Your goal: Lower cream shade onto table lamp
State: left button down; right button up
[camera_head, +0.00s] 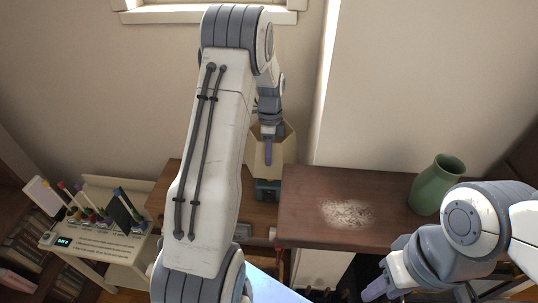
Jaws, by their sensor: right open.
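The cream shade (284,148) is upright near the wall at the centre, partly hidden by my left gripper and arm. Directly below it in the picture is a blue lamp base (266,190); I cannot tell whether shade and base touch. My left gripper (268,152) reaches down at the shade's near wall, one purple finger in front of it and the other hidden; it looks shut on the shade. My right gripper (374,291) is open and empty at the lower edge, well away from the lamp.
A dark wooden cabinet top (300,222) with a pale speckled patch (347,213) stands right of the lamp. A green vase (437,184) stands on its right end, close to my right arm. A cream stand (105,238) with small items is at left.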

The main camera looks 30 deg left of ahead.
pick_arm(q)
jog(key=c, duration=1)
grip_release()
jog(key=shift+o, duration=0.2)
notch_tip(320, 180, up, 10)
jog(key=w+b, duration=0.1)
jog(key=b, duration=0.1)
jog(key=shift+w+a+r, duration=0.2)
jog(key=shift+w+a, duration=0.05)
jog(key=shift+a, duration=0.15)
